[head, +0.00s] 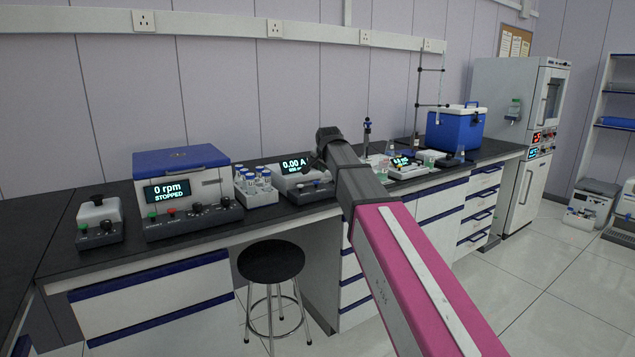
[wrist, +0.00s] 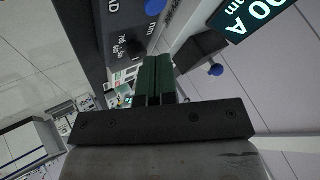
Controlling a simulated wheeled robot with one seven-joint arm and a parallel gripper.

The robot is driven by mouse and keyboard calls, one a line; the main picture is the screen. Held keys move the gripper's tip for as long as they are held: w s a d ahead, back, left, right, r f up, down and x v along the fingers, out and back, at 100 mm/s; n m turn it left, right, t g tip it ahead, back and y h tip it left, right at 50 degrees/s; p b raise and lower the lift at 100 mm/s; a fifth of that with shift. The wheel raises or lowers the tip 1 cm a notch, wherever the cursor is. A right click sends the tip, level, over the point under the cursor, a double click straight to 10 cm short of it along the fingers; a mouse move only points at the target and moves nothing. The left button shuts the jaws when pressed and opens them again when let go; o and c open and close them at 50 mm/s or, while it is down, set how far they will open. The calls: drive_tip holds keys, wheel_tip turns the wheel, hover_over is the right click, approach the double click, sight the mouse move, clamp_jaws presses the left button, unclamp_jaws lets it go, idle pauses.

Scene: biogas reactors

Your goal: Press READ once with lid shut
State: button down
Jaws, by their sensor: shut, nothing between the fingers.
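The photometer (head: 290,183) is a pale box on the bench with a lit display (head: 296,163) reading 0.00 A. In the wrist view, part of that display (wrist: 246,14) shows at the top right. A blue round button (wrist: 154,6) sits at the top edge beside the letters "AD", the rest of the word cut off. A dark block with a blue knob (wrist: 216,70) is below the display; I cannot tell whether it is the lid or whether the lid is shut. My gripper (wrist: 153,62) is shut and empty, near the panel and apart from the button in the picture.
A dark knob (wrist: 134,48) is on the panel near my fingers. Left of the photometer stand a tube rack (head: 257,194) and a centrifuge (head: 185,190) reading 0 rpm, STOPPED. A small meter (head: 405,170) and blue cooler (head: 455,130) are to the right. A stool (head: 271,262) stands in front.

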sight(318, 182)
wheel_tip(318, 182, up, 6)
drive_tip(key=w+a, duration=0.2)
drive_tip(key=shift+w+a+m+t, duration=0.2)
drive_tip(key=shift+w+m+t, duration=0.05)
drive_tip(key=shift+m+t, duration=0.05)
drive_tip(key=shift+f, duration=4.35)
drive_tip(key=shift+f, duration=0.15)
drive_tip(key=shift+f, duration=0.25)
drive_tip(key=shift+f, duration=0.9)
drive_tip(key=shift+r, duration=1.3)
